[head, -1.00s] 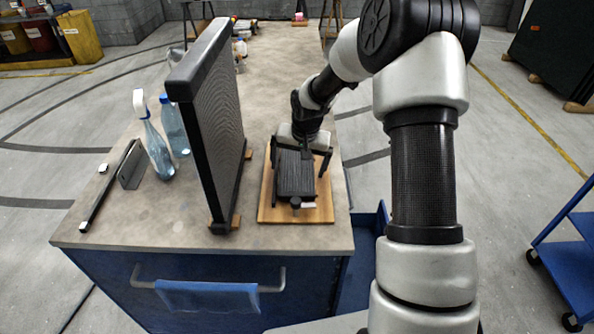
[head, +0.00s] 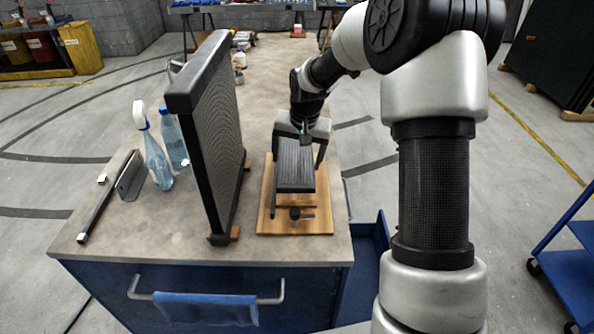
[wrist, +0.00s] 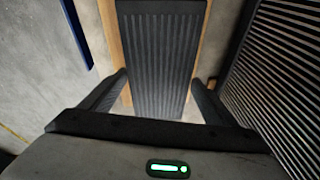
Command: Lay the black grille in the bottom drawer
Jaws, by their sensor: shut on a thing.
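The black grille (head: 296,165) is a flat, ribbed dark panel held above the wooden board (head: 267,218). My gripper (head: 297,160) is shut on it, with one finger along each long side. In the wrist view the ribbed grille (wrist: 160,50) runs lengthwise between the fingers of my gripper (wrist: 160,82). An open blue drawer (head: 370,262) juts out at the right side of the bench, low down. It is partly hidden behind my arm, and its inside shows only in part.
A tall radiator-like panel (head: 222,150) stands just left of the board. Two blue bottles (head: 157,162) and a dark bar (head: 110,195) are further left. A bench-front handle holds a blue cloth (head: 205,308). A blue cart (head: 575,250) stands at the right.

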